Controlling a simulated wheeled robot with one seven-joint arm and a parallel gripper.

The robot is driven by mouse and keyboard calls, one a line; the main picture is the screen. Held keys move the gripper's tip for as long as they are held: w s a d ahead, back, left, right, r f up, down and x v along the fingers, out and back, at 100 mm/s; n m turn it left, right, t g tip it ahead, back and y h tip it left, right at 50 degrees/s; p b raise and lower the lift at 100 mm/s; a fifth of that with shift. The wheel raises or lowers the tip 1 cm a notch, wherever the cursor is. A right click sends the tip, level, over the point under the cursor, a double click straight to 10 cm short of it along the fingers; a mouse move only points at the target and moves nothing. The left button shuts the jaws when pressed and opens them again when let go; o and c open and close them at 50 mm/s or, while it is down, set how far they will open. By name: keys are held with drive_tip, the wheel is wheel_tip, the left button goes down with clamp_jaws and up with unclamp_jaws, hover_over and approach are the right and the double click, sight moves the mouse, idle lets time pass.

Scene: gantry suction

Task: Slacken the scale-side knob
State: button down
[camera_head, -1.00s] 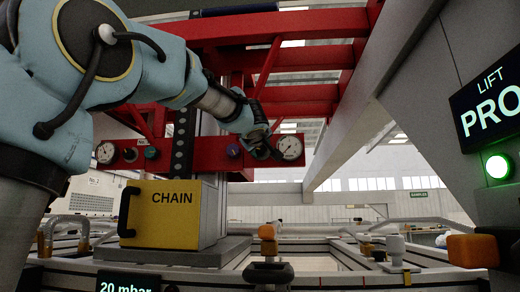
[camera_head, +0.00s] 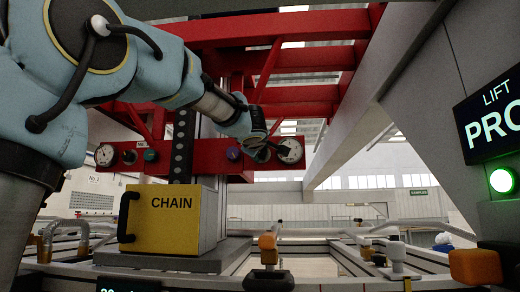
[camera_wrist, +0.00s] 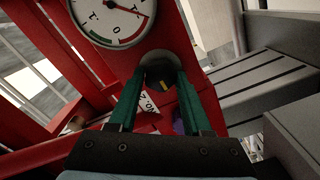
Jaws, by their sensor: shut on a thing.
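The dark grey round knob (camera_wrist: 160,70) with a yellow mark is beside the dial gauge (camera_wrist: 110,14) on the red beam, in the wrist view. My gripper (camera_wrist: 163,84) has its green fingers on either side of this knob and is shut on it. In the head view my gripper (camera_head: 264,155) is at the beam, just left of the right-hand gauge (camera_head: 290,150), and hides the knob. A purple knob (camera_head: 234,154) is left of my gripper. It also shows partly behind the right finger in the wrist view (camera_wrist: 179,124).
A green knob (camera_head: 150,155), a dark knob (camera_head: 129,157) and another gauge (camera_head: 105,155) are farther left on the red beam (camera_head: 205,157). The yellow CHAIN box (camera_head: 170,222) stands below. A lit panel (camera_head: 490,115) is at right. Orange-topped posts (camera_head: 267,243) stand in front.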

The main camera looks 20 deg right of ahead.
drive_tip(key=shift+n, duration=1.2)
drive_tip(key=shift+c, duration=1.7)
unclamp_jaws()
drive_tip(key=v, duration=1)
drive_tip(key=shift+s+a, duration=0.15)
drive_tip(key=shift+s, duration=0.25)
